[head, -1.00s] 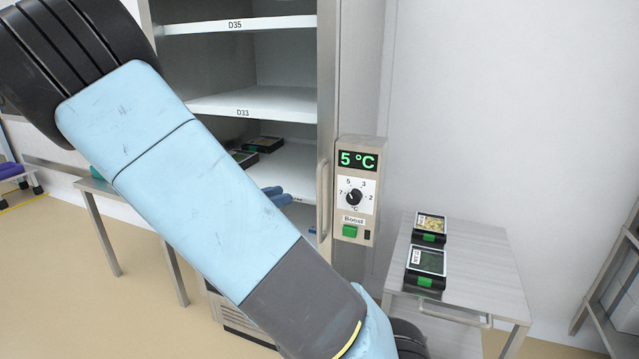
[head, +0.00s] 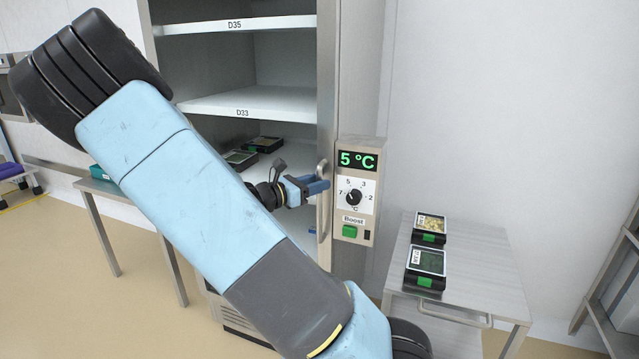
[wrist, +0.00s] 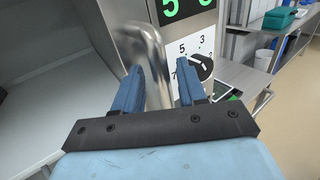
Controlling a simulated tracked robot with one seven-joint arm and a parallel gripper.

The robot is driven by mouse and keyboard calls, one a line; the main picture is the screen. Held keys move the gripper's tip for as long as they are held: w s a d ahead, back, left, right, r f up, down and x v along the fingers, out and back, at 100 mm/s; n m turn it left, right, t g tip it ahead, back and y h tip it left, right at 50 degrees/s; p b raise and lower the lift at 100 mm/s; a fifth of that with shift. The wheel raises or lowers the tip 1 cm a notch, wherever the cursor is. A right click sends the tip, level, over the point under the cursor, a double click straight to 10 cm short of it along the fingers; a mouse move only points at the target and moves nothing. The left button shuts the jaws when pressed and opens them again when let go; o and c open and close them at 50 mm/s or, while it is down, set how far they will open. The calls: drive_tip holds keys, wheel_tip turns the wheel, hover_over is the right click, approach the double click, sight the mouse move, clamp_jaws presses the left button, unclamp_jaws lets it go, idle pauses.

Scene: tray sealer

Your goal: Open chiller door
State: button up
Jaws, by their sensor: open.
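The chiller (head: 326,80) is a tall metal cabinet with white shelves, in the head view's upper middle. Its shelves show plainly; I cannot tell whether a clear door pane covers them. A vertical metal bar handle (head: 321,222) stands along its right edge. My gripper (head: 318,186) is at the handle's upper half, with blue fingers open. In the wrist view, my gripper (wrist: 160,68) has one finger on each side of the handle (wrist: 155,55), with gaps showing, so it is around the handle but not shut on it. My arm hides the chiller's lower part.
A control panel (head: 357,190) reading 5 °C, with a dial and green button, sits just right of the handle. A metal table (head: 490,265) with two food trays (head: 427,268) stands at right. Two more trays lie on a chiller shelf.

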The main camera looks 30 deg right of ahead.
drive_tip(key=shift+d, duration=0.6)
drive_tip(key=shift+c, duration=0.4)
clamp_jaws()
